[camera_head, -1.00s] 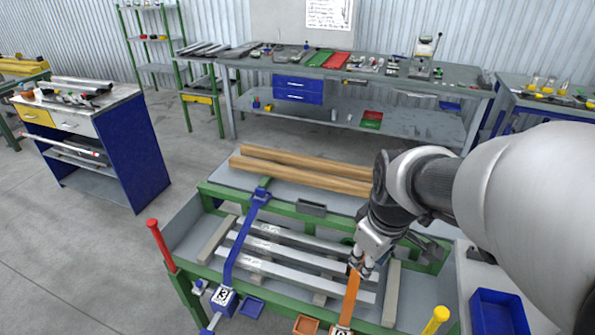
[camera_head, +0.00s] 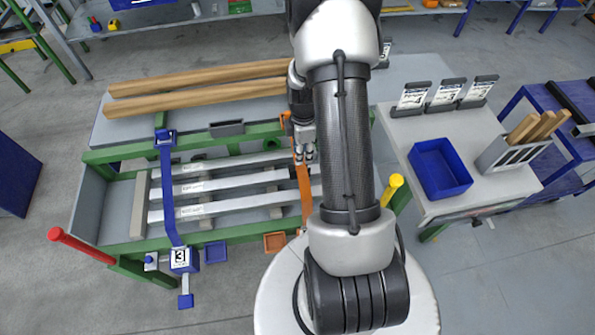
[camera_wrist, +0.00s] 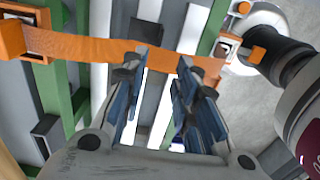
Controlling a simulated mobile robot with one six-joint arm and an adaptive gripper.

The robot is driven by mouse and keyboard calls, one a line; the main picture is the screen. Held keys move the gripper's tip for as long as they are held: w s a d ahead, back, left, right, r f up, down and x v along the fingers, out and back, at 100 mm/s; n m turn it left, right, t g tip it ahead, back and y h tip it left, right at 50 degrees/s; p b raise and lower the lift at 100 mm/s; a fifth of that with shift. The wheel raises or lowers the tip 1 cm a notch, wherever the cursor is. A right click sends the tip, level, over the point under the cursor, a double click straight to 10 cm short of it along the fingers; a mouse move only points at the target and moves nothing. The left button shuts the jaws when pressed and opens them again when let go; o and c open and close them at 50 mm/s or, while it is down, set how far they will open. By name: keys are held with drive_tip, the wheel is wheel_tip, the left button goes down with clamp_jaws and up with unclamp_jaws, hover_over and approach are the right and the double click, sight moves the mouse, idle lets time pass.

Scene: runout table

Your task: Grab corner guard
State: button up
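I cannot tell for sure which piece is the corner guard. A dark grey angled piece (camera_head: 227,128) sits on the far green rail, and a dark block (camera_wrist: 45,138) shows low left in the wrist view. An orange strap (camera_head: 303,190) crosses the pale metal bars (camera_head: 220,187); it also runs across the wrist view (camera_wrist: 85,48). My gripper (camera_head: 306,155) is over the bars beside the orange strap. In the wrist view its two fingers (camera_wrist: 160,68) are apart, with the strap passing beyond their tips. Nothing visible is held between them.
A blue strap (camera_head: 167,190) crosses the bars at the left. Small blue (camera_head: 215,253) and orange (camera_head: 274,242) trays are on the front side. Wooden beams (camera_head: 190,77) lie behind; a blue bin (camera_head: 440,168) stands right.

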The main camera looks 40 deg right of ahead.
sight(300, 177)
drive_tip(key=f+b, duration=0.1)
drive_tip(key=f, duration=0.3)
drive_tip(key=f+b, duration=0.1)
drive_tip(key=f, duration=0.3)
drive_tip(key=f+b, duration=0.1)
drive_tip(key=f, duration=0.3)
drive_tip(key=shift+w+a+b, duration=0.15)
drive_tip(key=shift+w+b, duration=0.1)
drive_tip(key=shift+b, duration=0.05)
drive_tip(key=shift+c, duration=0.3)
clamp_jaws()
